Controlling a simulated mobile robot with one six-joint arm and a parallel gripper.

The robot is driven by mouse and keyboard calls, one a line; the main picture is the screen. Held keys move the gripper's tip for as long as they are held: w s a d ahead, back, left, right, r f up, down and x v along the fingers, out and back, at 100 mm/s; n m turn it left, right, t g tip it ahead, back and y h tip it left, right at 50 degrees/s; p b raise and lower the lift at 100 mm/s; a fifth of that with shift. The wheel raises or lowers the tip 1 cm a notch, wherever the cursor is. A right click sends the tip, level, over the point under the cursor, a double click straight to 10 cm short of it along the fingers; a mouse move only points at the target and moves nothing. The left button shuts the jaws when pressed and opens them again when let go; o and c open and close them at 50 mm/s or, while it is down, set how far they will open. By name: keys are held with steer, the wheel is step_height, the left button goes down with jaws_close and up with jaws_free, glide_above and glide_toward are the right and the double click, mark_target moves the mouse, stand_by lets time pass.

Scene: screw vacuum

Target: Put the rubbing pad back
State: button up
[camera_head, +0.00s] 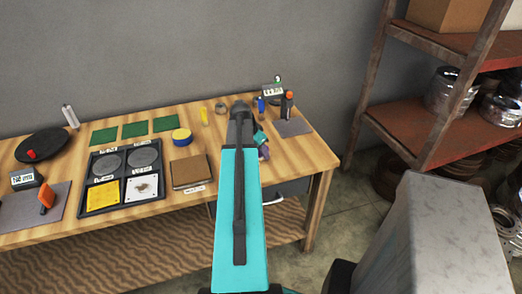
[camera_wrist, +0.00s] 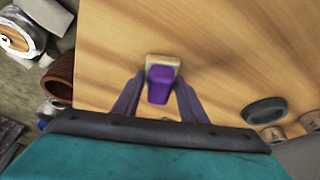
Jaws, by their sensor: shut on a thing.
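A small block with a purple top and a pale tan base, which looks like the rubbing pad (camera_wrist: 160,85), sits between the fingers of my gripper (camera_wrist: 160,92) in the wrist view. The fingers are shut on it, over the wooden table (camera_wrist: 220,50). I cannot tell whether its base touches the tabletop. In the head view my gripper (camera_head: 264,150) is at the right part of the table, mostly hidden behind my teal arm. A grey mat (camera_head: 294,128) lies near it, with an orange-topped tool (camera_head: 288,104) and a blue item (camera_head: 261,104) close by.
A black tray (camera_head: 82,196) with grey discs, a yellow sheet and a white sheet stands left of my arm. A brown square block (camera_head: 190,172), a blue-yellow roll (camera_head: 181,137) and green sheets (camera_head: 135,129) lie nearby. A metal shelf (camera_head: 430,140) stands at right.

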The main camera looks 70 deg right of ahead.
steer(key=shift+f, duration=0.15)
steer(key=o, duration=1.1)
steer(key=shift+r, duration=0.25)
steer(key=b+v, duration=0.2)
steer(key=v, duration=1)
steer(key=shift+f, duration=0.1)
